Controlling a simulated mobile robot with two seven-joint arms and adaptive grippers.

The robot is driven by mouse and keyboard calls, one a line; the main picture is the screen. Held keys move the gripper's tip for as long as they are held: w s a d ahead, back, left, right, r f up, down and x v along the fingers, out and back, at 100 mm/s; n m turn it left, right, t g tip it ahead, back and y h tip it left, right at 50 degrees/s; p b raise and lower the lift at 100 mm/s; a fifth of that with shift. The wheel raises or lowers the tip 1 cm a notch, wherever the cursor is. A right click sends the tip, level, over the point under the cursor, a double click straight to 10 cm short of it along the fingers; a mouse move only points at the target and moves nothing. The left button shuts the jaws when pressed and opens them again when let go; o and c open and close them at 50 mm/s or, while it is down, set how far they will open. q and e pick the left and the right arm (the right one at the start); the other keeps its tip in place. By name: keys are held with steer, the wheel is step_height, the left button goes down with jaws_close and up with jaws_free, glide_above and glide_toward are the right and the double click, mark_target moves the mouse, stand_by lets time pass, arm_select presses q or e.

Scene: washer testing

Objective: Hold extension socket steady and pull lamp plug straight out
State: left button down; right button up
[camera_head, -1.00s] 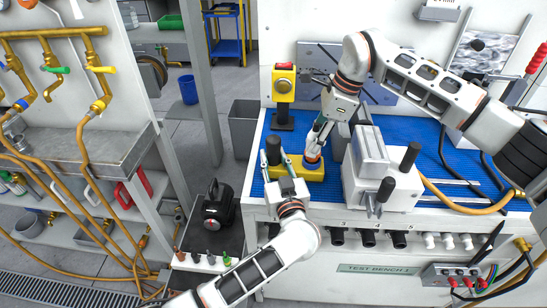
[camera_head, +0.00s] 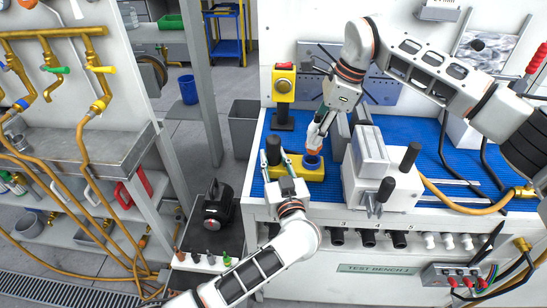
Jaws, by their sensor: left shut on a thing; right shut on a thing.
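The yellow extension socket (camera_head: 300,173) lies on the blue bench mat, left of the vise. My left gripper (camera_head: 275,168) is shut on the socket's left end, where a black upright part (camera_head: 273,147) stands. My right gripper (camera_head: 319,136) is shut on the lamp plug (camera_head: 313,152), which shows as an orange piece below its fingers. The plug is over the blue socket opening (camera_head: 312,162), more of which shows below it. I cannot tell whether the plug's pins are fully clear of the opening.
A grey vise (camera_head: 374,165) with black knobs stands close to the right of the socket. A yellow box with a red button (camera_head: 284,85) is behind it. Blue mat (camera_head: 335,180) is bare between socket and vise. A grey bin (camera_head: 244,125) stands beyond the bench's left side.

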arm_select(q)
steer(key=shift+r, duration=0.1)
steer(key=c, duration=1.6)
jaws_free()
steer(key=shift+o, duration=0.2)
